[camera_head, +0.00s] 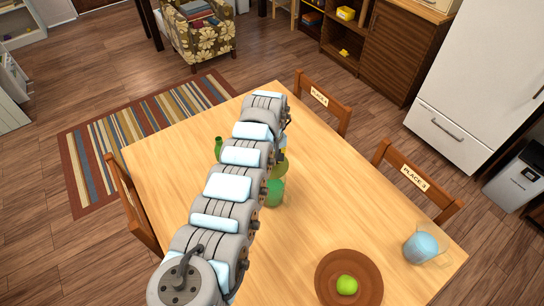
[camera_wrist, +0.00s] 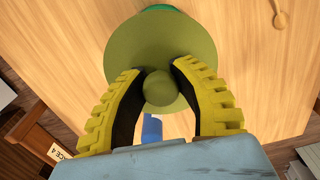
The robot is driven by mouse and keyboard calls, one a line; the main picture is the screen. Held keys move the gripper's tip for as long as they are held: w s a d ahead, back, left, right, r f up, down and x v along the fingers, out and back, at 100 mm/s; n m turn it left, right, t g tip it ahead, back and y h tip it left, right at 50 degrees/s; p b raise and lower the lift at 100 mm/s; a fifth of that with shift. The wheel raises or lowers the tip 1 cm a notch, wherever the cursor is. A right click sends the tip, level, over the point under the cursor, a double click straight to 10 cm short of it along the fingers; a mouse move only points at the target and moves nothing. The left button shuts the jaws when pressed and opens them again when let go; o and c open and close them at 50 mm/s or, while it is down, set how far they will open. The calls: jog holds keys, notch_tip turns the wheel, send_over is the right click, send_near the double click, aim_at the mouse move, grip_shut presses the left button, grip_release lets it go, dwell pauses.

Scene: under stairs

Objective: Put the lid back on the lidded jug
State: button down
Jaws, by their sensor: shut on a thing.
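My gripper (camera_wrist: 160,82) is shut on the round knob of an olive-green lid (camera_wrist: 150,40), knob toward the wrist camera. In the head view the lid (camera_head: 280,170) shows just right of my arm, which hides part of it and most of the gripper. A green see-through jug (camera_head: 273,194) stands on the table close to the lid. A strip of teal green, probably the jug (camera_wrist: 162,7), shows past the lid's far edge in the wrist view. I cannot tell whether lid and jug touch.
The wooden table (camera_head: 330,190) also holds a green bottle (camera_head: 218,147), a light-blue pitcher (camera_head: 421,247) and a brown plate (camera_head: 330,290) with a green apple (camera_head: 347,285). A wooden spoon (camera_wrist: 280,18) lies at the wrist view's upper right. Chairs stand around the table.

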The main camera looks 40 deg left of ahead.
jog(key=shift+f+b, duration=2.3)
jog(key=shift+b, duration=0.05)
jog(key=shift+s+f, duration=0.1)
jog(key=shift+f, duration=0.6)
jog(key=shift+a+f+g+b, duration=0.15)
jog(key=shift+f+g+b, duration=0.15)
jog(key=shift+b, duration=1.45)
jog(key=shift+s+f+g+b, duration=0.1)
jog(key=shift+g+b, duration=0.2)
jog(key=shift+b, duration=2.1)
jog(key=shift+p, duration=0.65)
jog(key=shift+w+f+t+h+p, duration=0.1)
jog(key=shift+w+t+h+p, duration=0.2)
jog(key=shift+p, duration=0.65)
jog(key=shift+s+f+b, duration=0.1)
jog(key=shift+f+b, duration=0.3)
jog(key=shift+f, duration=0.35)
